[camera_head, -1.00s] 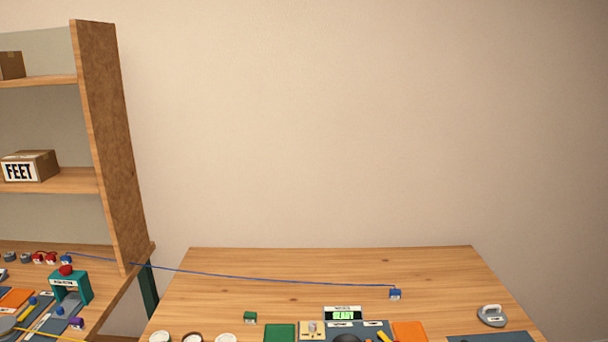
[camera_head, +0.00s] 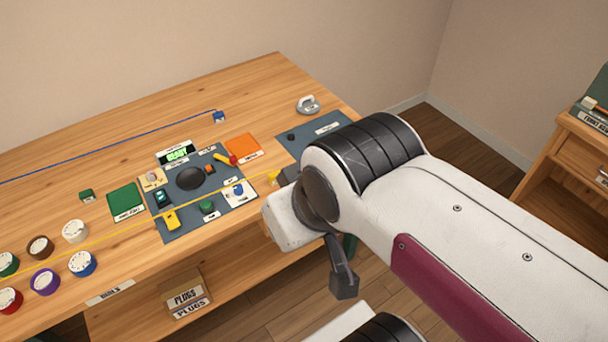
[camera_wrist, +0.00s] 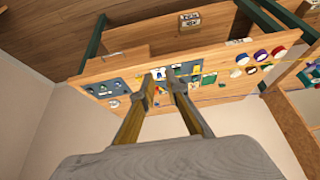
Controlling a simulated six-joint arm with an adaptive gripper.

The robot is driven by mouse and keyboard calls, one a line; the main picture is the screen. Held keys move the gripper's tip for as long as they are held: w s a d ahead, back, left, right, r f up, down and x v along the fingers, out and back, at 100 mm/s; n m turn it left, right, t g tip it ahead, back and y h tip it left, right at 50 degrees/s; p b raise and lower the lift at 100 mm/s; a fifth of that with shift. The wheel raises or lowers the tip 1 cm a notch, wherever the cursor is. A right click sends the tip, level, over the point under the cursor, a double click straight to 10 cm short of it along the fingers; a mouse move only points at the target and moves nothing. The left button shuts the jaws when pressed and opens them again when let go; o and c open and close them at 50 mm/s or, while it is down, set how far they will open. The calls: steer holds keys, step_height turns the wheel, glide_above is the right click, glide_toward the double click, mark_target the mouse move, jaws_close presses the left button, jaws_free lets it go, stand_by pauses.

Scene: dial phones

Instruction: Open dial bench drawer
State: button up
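The wooden dial bench (camera_head: 265,75) fills the left and middle of the head view, with a white label (camera_head: 110,291), probably a drawer label, along its front edge at lower left. In the wrist view the bench (camera_wrist: 95,72) is upside down, and a label (camera_wrist: 238,41) shows on its front edge. I cannot make out a handle or a drawer gap. My gripper (camera_wrist: 160,82) shows in the wrist view with its two fingers apart and nothing between them, pointing toward the bench. In the head view my white arm hides part of the bench's right front.
Several coloured dials (camera_head: 82,263) stand at the bench's left. A dark panel (camera_head: 190,222) with small parts lies mid-bench, and a yellow cord (camera_head: 130,238) crosses it. A box marked PLUGS (camera_head: 187,297) sits beneath the bench top. Another wooden unit (camera_head: 580,150) stands at far right.

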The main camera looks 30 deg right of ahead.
steer(key=d+f+m+g, duration=0.7)
steer(key=d+f, duration=1.7)
steer(key=f, duration=0.2)
steer(key=w+d+f+m+t, duration=0.1)
steer(key=w+f+m+t, duration=0.15)
steer(key=f, duration=1.05)
steer(key=w+d+f+m+t, duration=0.15)
steer(key=f+t, duration=0.25)
steer(key=f, duration=0.9)
steer(key=w+r+m+t, duration=0.6)
steer(key=w+r+t, duration=0.4)
steer(key=r, duration=0.3)
steer(key=shift+w+m, duration=0.4)
steer(key=shift+w, duration=0.3)
